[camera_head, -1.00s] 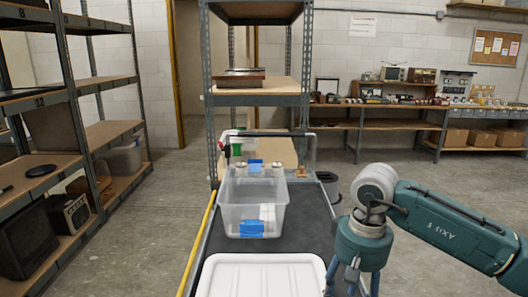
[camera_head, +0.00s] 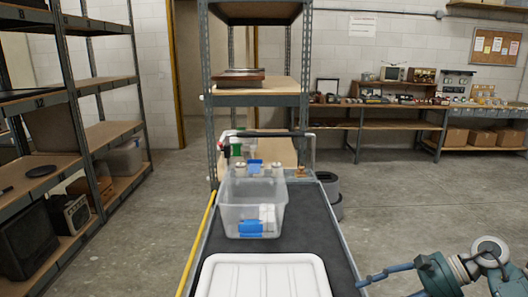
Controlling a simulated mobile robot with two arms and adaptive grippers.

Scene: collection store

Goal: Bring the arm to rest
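My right arm shows at the lower right, low over the floor beside the cart. Its gripper (camera_head: 368,280) points left, with blue-grey finger links reaching to the cart's right edge. The fingers are seen nearly edge-on, so I cannot tell whether they are open or shut. I see nothing held in them. My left arm and gripper are out of view.
A cart with a dark top (camera_head: 312,240) stands ahead, bearing a clear bin (camera_head: 238,218) with blue and white items and a white lid (camera_head: 262,277) in front. Shelves (camera_head: 110,130) stand left. A bench (camera_head: 400,125) lines the back right. Floor on the right is clear.

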